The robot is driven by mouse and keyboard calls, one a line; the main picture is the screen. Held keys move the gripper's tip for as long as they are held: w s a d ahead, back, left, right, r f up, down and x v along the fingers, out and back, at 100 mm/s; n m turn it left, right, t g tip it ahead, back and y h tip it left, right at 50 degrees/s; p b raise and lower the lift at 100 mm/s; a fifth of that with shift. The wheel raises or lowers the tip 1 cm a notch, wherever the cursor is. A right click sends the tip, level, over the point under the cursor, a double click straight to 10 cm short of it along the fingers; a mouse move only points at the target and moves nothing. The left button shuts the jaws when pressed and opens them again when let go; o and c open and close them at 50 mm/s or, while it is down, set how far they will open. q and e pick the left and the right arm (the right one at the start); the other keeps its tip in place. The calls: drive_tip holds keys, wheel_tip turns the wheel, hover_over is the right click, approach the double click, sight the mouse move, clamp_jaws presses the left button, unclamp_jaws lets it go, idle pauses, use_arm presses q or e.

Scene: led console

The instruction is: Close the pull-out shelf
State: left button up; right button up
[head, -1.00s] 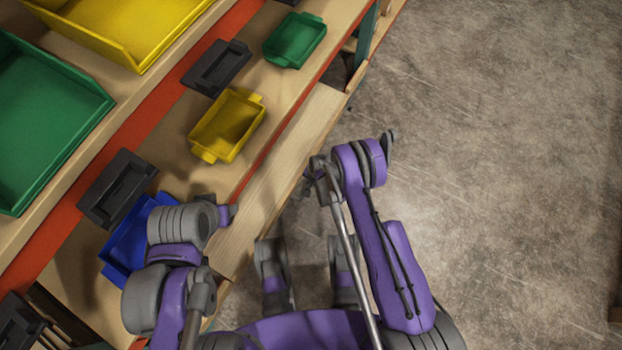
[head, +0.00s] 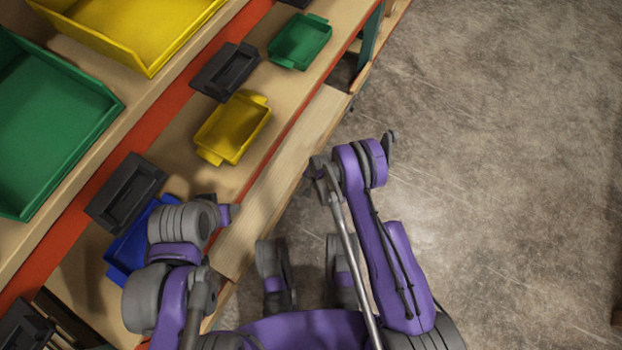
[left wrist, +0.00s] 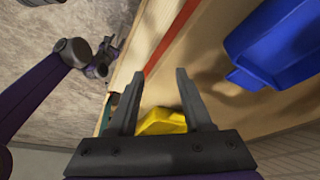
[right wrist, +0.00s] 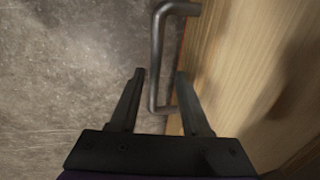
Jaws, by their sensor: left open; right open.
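The pull-out shelf (head: 285,185) is a pale wooden board. It sticks out under the orange-edged worktop in the head view. In the right wrist view its wood (right wrist: 245,60) fills the right side, with a dark metal bar handle (right wrist: 155,60) on its edge. My right gripper (head: 314,178) is beside the shelf's outer edge. Its open fingers (right wrist: 160,73) have the handle between them in the picture; I cannot tell whether they touch it. My left gripper (left wrist: 158,72) is open and empty above the bench; in the head view its fingers are mostly hidden by the arm.
On the worktop stand a yellow bin (head: 233,128), a green bin (head: 300,42) and a blue bin (head: 125,252), with black trays (head: 225,70) behind them. Larger bins (head: 60,130) sit on the upper level. The concrete floor (head: 500,150) to the right is clear.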

wheel_tip(320, 180, up, 11)
drive_tip(key=s+d+p, duration=0.1)
drive_tip(key=p, duration=0.1)
drive_tip(key=shift+d+f+p, duration=0.15)
drive_tip(key=shift+d+p, duration=0.2)
idle(0.5)
